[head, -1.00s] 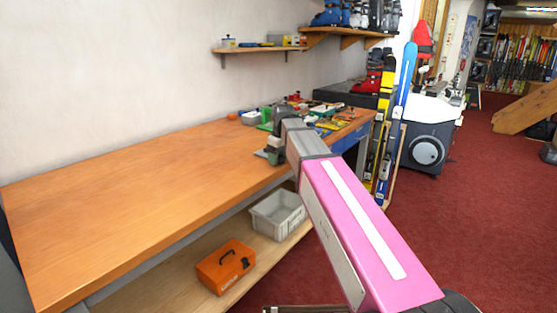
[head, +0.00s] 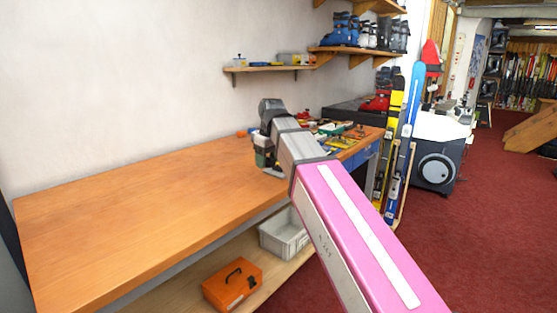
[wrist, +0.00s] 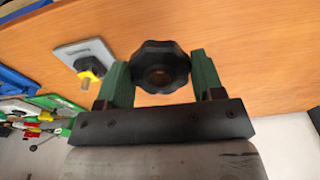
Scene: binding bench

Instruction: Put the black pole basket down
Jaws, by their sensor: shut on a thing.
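The black pole basket (wrist: 160,68) is a round, lobed black disc with a brownish centre. It shows in the wrist view between the two green fingers of my gripper (wrist: 160,82). The fingers are shut on it from both sides. Orange-brown wood of the bench (wrist: 240,45) lies behind it; the gap between basket and wood cannot be told. In the head view my gripper (head: 264,158) is over the far part of the bench (head: 150,190), and the basket is hidden there by my arm.
A grey plate with a black and yellow knob (wrist: 86,66) lies on the bench beside my gripper. Tools and small parts (head: 340,138) crowd the bench's far end. The near bench top is clear. A grey bin (head: 284,235) and an orange toolbox (head: 233,285) stand on the lower shelf.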

